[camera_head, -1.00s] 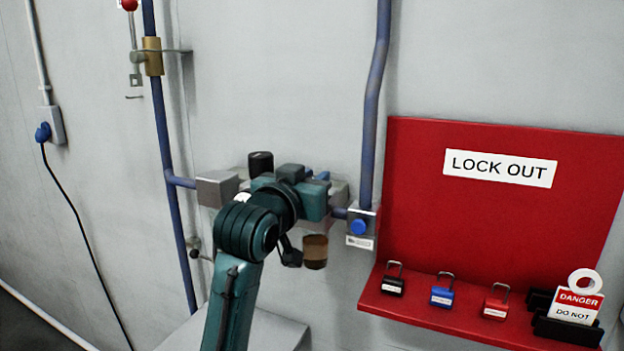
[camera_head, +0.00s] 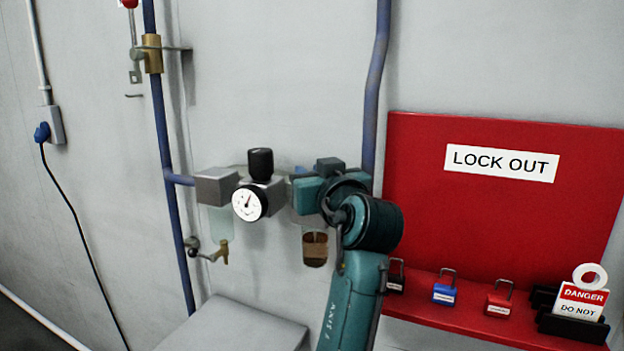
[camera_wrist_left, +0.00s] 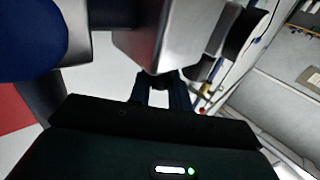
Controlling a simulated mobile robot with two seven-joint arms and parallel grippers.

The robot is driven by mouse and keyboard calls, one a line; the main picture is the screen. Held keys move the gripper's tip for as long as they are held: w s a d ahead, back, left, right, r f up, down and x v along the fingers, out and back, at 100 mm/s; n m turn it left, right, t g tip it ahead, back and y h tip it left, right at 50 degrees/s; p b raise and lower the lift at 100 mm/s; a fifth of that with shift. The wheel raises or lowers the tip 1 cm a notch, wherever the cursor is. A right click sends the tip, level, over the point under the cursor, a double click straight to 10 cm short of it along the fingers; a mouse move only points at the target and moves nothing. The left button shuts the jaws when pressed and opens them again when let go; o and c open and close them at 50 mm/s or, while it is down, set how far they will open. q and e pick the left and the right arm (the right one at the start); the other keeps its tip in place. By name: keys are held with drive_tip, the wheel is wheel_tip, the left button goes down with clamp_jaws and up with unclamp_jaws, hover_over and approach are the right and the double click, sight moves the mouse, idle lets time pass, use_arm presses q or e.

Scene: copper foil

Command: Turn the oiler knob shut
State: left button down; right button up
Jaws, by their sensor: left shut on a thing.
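The oiler's clear bowl with brown oil (camera_head: 315,248) hangs at the right end of the air unit in the head view. My left gripper (camera_head: 304,190) is at the oiler's head, just above the bowl, and covers most of that head. In the left wrist view its two dark fingers (camera_wrist_left: 166,92) meet at a small dark knob (camera_wrist_left: 167,75) at the edge of a grey metal block (camera_wrist_left: 150,38). The gripper is shut on this, which looks like the oiler knob. The knob is hidden in the head view. My right gripper is not in view.
Left of my gripper are a gauge (camera_head: 249,203), a black regulator knob (camera_head: 260,164) and a filter bowl (camera_head: 221,226). A red lockout board (camera_head: 440,220) with padlocks stands close on the right. Blue pipes (camera_head: 160,120) run up the wall.

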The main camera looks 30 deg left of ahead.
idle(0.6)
use_arm(q)
drive_tip(key=c, duration=1.3)
unclamp_jaws()
drive_tip(key=shift+c, duration=0.2)
